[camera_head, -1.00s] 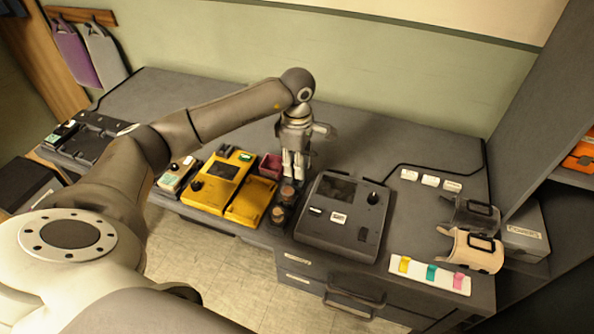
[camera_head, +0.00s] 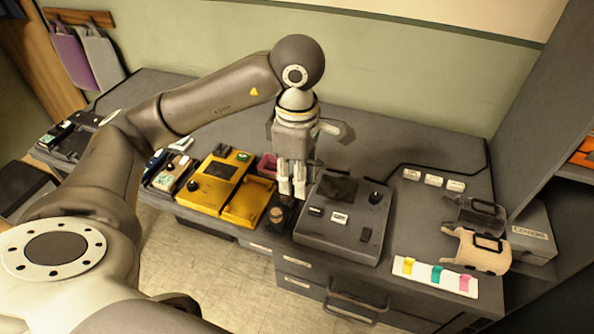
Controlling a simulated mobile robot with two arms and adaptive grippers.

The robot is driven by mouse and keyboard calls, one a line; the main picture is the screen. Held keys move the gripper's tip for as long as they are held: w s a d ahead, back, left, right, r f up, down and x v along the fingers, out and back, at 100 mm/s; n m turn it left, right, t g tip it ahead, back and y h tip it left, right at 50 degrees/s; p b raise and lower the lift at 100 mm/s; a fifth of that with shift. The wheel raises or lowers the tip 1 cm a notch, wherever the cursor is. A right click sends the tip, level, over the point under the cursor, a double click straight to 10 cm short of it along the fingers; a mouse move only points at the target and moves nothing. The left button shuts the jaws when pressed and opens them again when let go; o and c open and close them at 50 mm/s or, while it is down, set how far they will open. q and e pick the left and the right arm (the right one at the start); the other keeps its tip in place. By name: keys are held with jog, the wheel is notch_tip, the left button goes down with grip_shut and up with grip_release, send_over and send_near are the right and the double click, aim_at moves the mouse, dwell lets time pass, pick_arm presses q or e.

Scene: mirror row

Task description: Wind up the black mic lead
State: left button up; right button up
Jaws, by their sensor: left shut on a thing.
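My left gripper (camera_head: 292,192) points down over the desk between the yellow case and the dark grey console. Its pale fingers are shut around the top of the rear brown-topped dark cylinder (camera_head: 289,202), which they mostly hide. A matching front cylinder (camera_head: 277,215) stands free just in front of it. A thin black lead (camera_head: 430,167) runs from behind the console (camera_head: 345,222) to the right and back along the desk. I cannot tell whether this is the mic lead. My right gripper is not in view.
A yellow case (camera_head: 222,170) and a small magenta box (camera_head: 267,166) stand left of the gripper. White labels (camera_head: 433,180), a card with coloured tabs (camera_head: 435,276) and a beige cuff (camera_head: 478,252) lie at the right. The rear desk has free room.

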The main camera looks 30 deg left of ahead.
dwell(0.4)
pick_arm(q)
jog(key=w+a+f+b, duration=0.2)
jog(key=w+f+b, duration=0.1)
jog(key=w+a+f+b, duration=0.2)
jog(key=w+f+b, duration=0.1)
jog(key=w+a+f+b, duration=0.2)
jog(key=w+f+b, duration=0.1)
jog(key=shift+w+a, duration=0.3)
jog(key=shift+a, duration=0.05)
jog(key=shift+w+a+f+b, duration=0.55)
jog(key=shift+w+a+f, duration=0.15)
jog(key=shift+w+f, duration=0.25)
jog(key=shift+r, duration=0.1)
jog(key=shift+f+b, duration=0.3)
jog(key=shift+f, duration=0.45)
dwell(0.7)
jog(key=shift+f, duration=0.15)
